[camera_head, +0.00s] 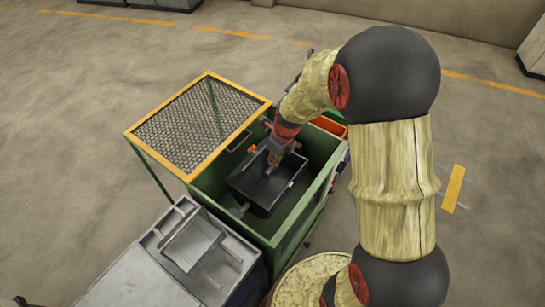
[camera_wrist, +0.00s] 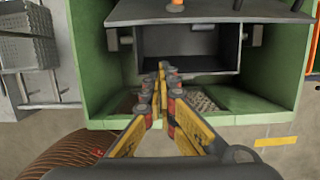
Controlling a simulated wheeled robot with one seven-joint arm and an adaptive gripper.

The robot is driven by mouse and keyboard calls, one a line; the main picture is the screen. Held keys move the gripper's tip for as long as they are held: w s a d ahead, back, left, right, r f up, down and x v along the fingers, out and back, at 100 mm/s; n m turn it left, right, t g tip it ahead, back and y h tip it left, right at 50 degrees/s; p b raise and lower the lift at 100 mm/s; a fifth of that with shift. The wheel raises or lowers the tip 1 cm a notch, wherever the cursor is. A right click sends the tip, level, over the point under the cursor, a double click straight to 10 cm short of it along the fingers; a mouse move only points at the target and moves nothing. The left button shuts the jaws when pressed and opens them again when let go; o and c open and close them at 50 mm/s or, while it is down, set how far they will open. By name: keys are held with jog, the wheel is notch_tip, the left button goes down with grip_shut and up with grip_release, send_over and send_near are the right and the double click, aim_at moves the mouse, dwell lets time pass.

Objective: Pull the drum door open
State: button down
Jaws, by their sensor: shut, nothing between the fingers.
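A dark grey drum (camera_head: 262,190) sits inside an open green housing (camera_head: 313,190); in the wrist view its dark hollow (camera_wrist: 190,48) faces me. A flat dark panel (camera_wrist: 215,10) with a small orange piece (camera_wrist: 176,4) lies along the drum's upper edge; I cannot tell whether this is the drum door. My gripper (camera_head: 275,158) is over the drum's far side in the head view. In the wrist view my gripper (camera_wrist: 161,70) is shut and empty, its fingertips in front of the hollow. Contact with the drum cannot be told.
A yellow-framed mesh guard (camera_head: 195,125) stands raised at the housing's left. A grey cart or bench (camera_head: 165,270) adjoins the housing's near left side. An orange bin (camera_head: 330,125) is at its far right. Floor beyond is open.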

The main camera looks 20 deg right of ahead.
jog(key=w+a+f, duration=0.2)
jog(key=w+f, duration=0.1)
jog(key=w, duration=0.1)
jog(key=shift+a+f, duration=0.35)
dwell(0.3)
jog(key=w+a+r+p, duration=0.1)
jog(key=p, duration=0.1)
jog(key=w+a+r+p, duration=0.1)
jog(key=w+p, duration=0.1)
jog(key=w+a+r+p, duration=0.1)
jog(key=w+r+p, duration=0.1)
jog(key=shift+a, duration=0.15)
jog(key=w+a+r+p, duration=0.1)
jog(key=w+a+p, duration=0.3)
jog(key=w, duration=0.3)
jog(key=shift+w+a+r, duration=0.15)
jog(key=shift+w+a, duration=0.1)
jog(key=shift+a, duration=0.25)
